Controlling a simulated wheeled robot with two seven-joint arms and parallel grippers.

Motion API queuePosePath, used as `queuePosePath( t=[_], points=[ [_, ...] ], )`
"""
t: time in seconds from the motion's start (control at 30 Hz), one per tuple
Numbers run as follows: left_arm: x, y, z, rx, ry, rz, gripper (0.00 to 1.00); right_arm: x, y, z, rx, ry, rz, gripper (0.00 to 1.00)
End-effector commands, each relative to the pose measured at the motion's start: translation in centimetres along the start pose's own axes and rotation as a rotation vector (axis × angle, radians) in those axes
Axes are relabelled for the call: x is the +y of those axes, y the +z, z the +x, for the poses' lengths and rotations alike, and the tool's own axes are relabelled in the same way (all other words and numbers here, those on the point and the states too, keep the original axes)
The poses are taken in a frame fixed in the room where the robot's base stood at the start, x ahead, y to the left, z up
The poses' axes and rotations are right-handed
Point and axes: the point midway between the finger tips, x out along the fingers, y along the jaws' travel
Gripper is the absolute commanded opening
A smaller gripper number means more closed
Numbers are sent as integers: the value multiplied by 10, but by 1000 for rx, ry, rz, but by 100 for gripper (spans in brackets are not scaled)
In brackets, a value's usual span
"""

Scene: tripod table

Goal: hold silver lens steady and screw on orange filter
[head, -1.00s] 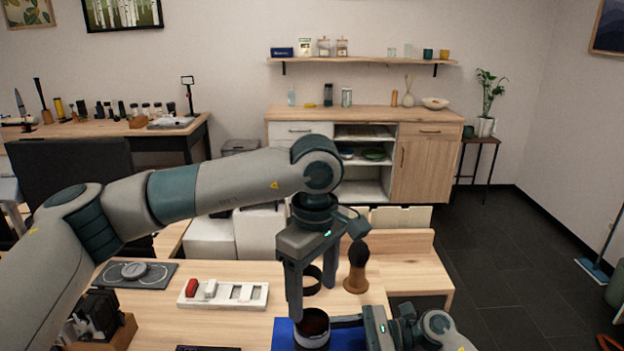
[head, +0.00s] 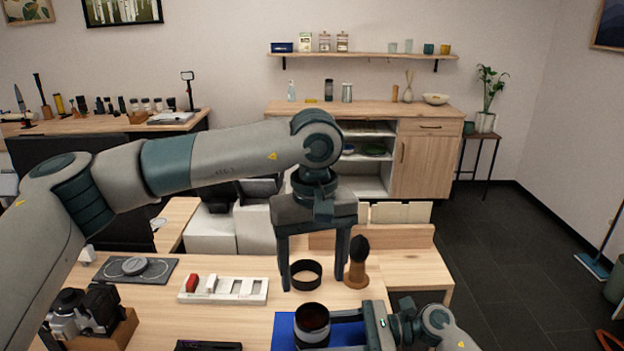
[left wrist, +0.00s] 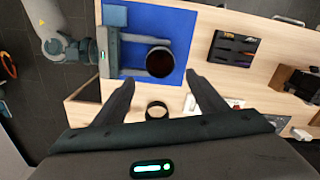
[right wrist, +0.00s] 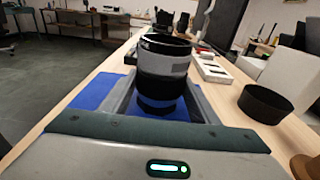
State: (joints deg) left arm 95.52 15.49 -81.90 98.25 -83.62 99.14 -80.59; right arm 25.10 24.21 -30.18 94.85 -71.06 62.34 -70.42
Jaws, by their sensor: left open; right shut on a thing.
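The silver lens (head: 312,337), banded in black, stands upright on a blue mat (head: 284,335). My right gripper (head: 334,328) is shut around its sides; the right wrist view shows the lens (right wrist: 165,68) between both fingers. The lens top shows a dark reddish-brown disc inside a black rim, also in the left wrist view (left wrist: 160,62). I cannot tell whether this is the orange filter or the lens's own glass; no separate orange filter shows. My left gripper (head: 313,284) is open and empty, pointing down, raised behind the lens and apart from it.
A black ring (head: 306,264) lies behind the lens, beneath my left gripper. A wooden-handled brush (head: 357,272) stands right of it. A white slotted tray (head: 222,299) with small blocks is left. A camera (head: 101,302) on a wooden stand is further left.

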Motion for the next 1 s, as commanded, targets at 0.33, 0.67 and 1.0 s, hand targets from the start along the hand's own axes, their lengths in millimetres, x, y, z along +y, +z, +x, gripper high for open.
queuePosePath(
  t=[0.33,0.67,1.0],
  points=[
    [0,0,5,0,-1,-2,66,0,-1,0,1,0,0,43],
    [0,0,34,-1,-1,-3,66,0,0,0,1,0,0,43],
    [0,0,54,1,-1,-178,66,0,0,0,1,0,0,43]
  ],
)
